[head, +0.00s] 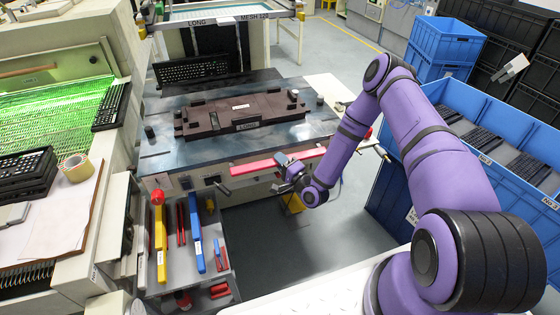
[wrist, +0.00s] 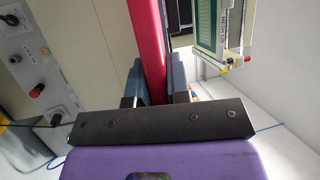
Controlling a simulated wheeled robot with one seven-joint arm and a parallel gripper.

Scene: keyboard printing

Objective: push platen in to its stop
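The platen, a dark brown block with a label on its front (head: 215,118), lies on the blue-grey steel bed (head: 165,162) of the machine in the head view. A red bar (head: 252,168) runs along the front of that bed. My fingers hide part of the bar, and the fingertip contact is not fully clear.
A black keyboard (head: 190,70) sits at the bed's rear left. A tool rack (head: 190,245) is below left. Blue crates (head: 400,165) stand at right. The wrist view shows a control panel (wrist: 35,70) with a red button.

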